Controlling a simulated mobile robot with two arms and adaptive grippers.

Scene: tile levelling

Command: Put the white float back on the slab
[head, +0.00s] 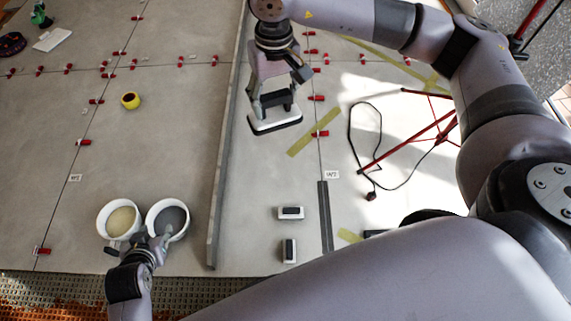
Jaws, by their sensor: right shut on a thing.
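The white float (275,124) has a pale flat plate and a dark handle. My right gripper (274,101) is shut on its handle from above, over the grey slab (265,180) right of the long metal straightedge (228,140). I cannot tell whether the plate touches the slab or hangs a little above it. My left gripper (158,243) is low at the left, by the near rims of two white buckets. Its fingers are small and partly hidden, so their opening is unclear.
One bucket (103,228) holds beige material, the other (184,220) grey. Two small black-and-white blocks (291,212) (290,251) lie on the slab. A yellow round object (130,100), red clips (84,142), a black cable (352,138) and red tripod legs (405,145) are around. Left slab is mostly clear.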

